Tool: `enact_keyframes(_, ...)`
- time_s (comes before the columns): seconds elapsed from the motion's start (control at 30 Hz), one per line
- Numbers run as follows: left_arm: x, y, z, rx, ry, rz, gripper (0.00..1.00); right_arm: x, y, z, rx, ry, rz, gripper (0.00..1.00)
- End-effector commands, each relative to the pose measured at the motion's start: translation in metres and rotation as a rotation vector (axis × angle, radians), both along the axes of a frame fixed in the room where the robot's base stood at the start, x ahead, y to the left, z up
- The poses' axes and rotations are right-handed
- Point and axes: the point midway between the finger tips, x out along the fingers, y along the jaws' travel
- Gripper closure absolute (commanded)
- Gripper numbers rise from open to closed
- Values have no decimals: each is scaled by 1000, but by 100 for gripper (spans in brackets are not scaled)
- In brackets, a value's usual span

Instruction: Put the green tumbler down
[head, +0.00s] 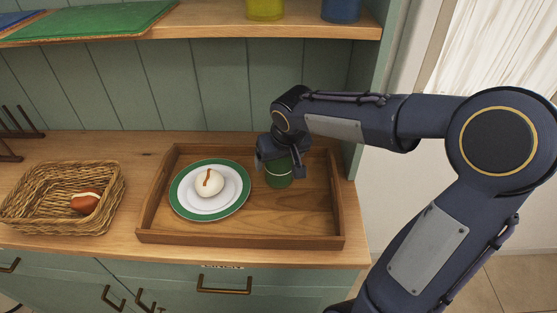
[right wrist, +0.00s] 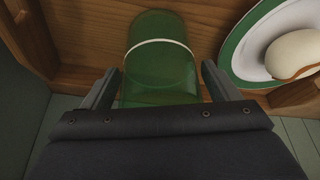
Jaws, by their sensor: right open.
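The green tumbler (head: 279,174) stands in the wooden tray (head: 270,234), to the right of a plate. My right gripper (head: 281,168) is over it in the head view, hiding its upper part. In the right wrist view the tumbler (right wrist: 160,65) is a green see-through cup with a pale ring. The two fingers of my right gripper (right wrist: 160,88) are apart, one on each side of the tumbler. I cannot tell whether they touch it. My left gripper is in neither view.
A green-rimmed white plate (head: 240,206) in the tray carries a round pale item with a brown streak (head: 209,183). A wicker basket (head: 105,205) with a reddish-brown item (head: 85,204) stands at the left. A shelf (head: 210,20) overhangs the back. The tray's front right is bare.

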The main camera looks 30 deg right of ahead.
Motion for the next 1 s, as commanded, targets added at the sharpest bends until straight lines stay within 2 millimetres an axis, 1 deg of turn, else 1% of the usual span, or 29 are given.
enact_keyframes(0.03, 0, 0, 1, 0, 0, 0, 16, -3, 1, 11, -1, -6, -1, 18)
enact_keyframes(0.2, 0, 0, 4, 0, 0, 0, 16, -17, 3, 47, 0, -7, 0, 18)
enact_keyframes(0.3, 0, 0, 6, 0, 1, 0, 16, -25, 4, 66, -1, -6, 1, 18)
enact_keyframes(0.43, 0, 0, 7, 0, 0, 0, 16, -33, 6, 85, 0, -4, 0, 18)
enact_keyframes(0.53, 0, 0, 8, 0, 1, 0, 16, -38, 6, 94, -1, -2, 1, 18)
enact_keyframes(0.63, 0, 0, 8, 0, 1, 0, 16, -40, 6, 98, -1, -1, 1, 18)
enact_keyframes(1.0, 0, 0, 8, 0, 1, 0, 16, -40, 7, 99, 0, 0, 1, 18)
